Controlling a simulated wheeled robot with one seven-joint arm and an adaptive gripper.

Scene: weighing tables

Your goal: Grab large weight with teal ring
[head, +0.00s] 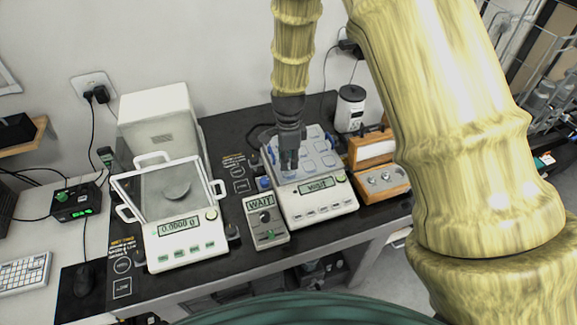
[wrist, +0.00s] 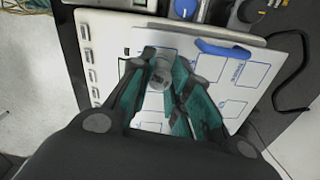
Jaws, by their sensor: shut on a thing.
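My gripper (head: 289,158) points down over the flat-topped scale (head: 318,205) at the right of the bench. In the wrist view, my gripper (wrist: 163,80) has its teal-lined fingers closed around a grey metallic cylindrical weight (wrist: 161,74). The weight is over the white, blue-marked top of the scale. I cannot tell whether it touches that top. A teal ring on the weight cannot be made out against the teal fingers. In the head view the fingers mostly hide the weight.
A wooden box (head: 374,150) with small metal weights stands right of the scale. A grey control box reading WAIT (head: 264,222) is at its left. An enclosed balance (head: 172,240) stands further left. A white canister (head: 350,108) is behind.

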